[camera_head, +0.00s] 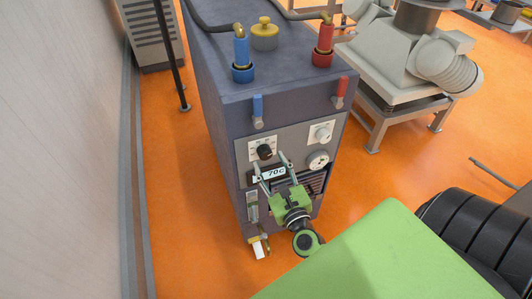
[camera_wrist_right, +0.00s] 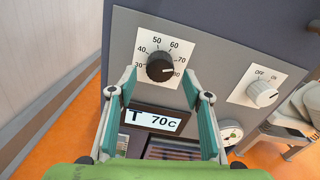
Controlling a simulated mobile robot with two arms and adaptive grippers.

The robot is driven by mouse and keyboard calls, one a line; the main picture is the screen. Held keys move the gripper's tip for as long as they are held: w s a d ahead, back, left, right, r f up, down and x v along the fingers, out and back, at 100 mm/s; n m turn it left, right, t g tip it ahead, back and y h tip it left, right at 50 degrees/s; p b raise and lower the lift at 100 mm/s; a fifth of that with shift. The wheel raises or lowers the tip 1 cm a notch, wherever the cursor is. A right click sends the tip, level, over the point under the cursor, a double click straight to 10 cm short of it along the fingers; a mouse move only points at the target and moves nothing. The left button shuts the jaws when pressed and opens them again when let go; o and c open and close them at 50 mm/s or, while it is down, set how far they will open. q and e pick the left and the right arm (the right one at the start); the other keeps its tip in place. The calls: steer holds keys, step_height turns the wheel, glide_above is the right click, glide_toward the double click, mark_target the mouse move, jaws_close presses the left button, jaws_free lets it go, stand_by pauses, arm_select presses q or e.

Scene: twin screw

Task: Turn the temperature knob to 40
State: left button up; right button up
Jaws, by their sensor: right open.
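The temperature knob (camera_head: 264,151) is a black round dial on a white scale plate on the front of the dark grey cabinet. In the right wrist view the knob (camera_wrist_right: 160,68) has a pale pointer line aimed to the right, at the high end of the scale. The display (camera_wrist_right: 151,119) below it reads "T 70c". My right gripper (camera_head: 269,160) is open in front of the panel, just below the knob. In the wrist view its fingers (camera_wrist_right: 160,78) stand on either side of the knob, with no visible contact. My left gripper is not in view.
A white ON/OFF knob (camera_wrist_right: 262,94) sits right of the scale, with a round gauge (camera_head: 317,160) below it. Blue (camera_head: 258,108) and red (camera_head: 341,92) valve handles are above. A wall (camera_head: 65,150) stands left; orange floor (camera_head: 185,190) lies between.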

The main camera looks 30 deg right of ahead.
mark_target(267, 157)
steer(key=shift+x, duration=1.85)
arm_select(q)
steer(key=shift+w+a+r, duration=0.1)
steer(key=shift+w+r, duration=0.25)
arm_select(e)
steer(key=c, duration=1.1)
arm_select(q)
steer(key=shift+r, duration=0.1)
